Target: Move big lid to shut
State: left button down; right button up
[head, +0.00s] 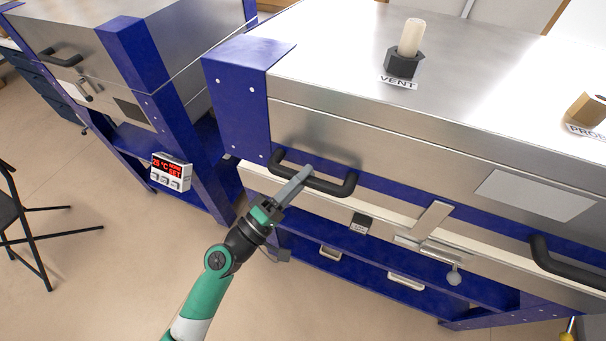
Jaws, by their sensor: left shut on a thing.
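The big lid (400,140) is the silver metal top of the near kiln, with blue corner plates. A pale gap shows along its front lower edge, above the blue kiln frame (330,240). A black handle (338,189) is on the left of the lid's front, and a second black handle (565,265) is at the right edge. My left gripper (303,175) is at the left handle, its fingers shut on the bar. My right gripper is not in view.
A latch (432,240) hangs at the front middle. A vent plug (410,45) and a brown block (588,108) sit on the lid. A controller (171,172) reads red digits beside a second kiln (120,60). A black chair (20,220) stands left; floor between is clear.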

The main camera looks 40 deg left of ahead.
pick_arm(q)
notch_tip(320, 180, down, 8)
jog(key=b, duration=0.5)
jog(key=shift+s+b, duration=0.15)
jog(key=shift+b, duration=0.2)
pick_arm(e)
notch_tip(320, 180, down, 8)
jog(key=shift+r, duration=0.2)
pick_arm(q)
jog(key=c, duration=0.6)
grip_release()
jog(key=shift+r, duration=0.1)
jog(key=shift+r, duration=0.2)
jog(key=b+v, duration=0.2)
jog(key=v, duration=0.9)
jog(key=shift+s, duration=0.35)
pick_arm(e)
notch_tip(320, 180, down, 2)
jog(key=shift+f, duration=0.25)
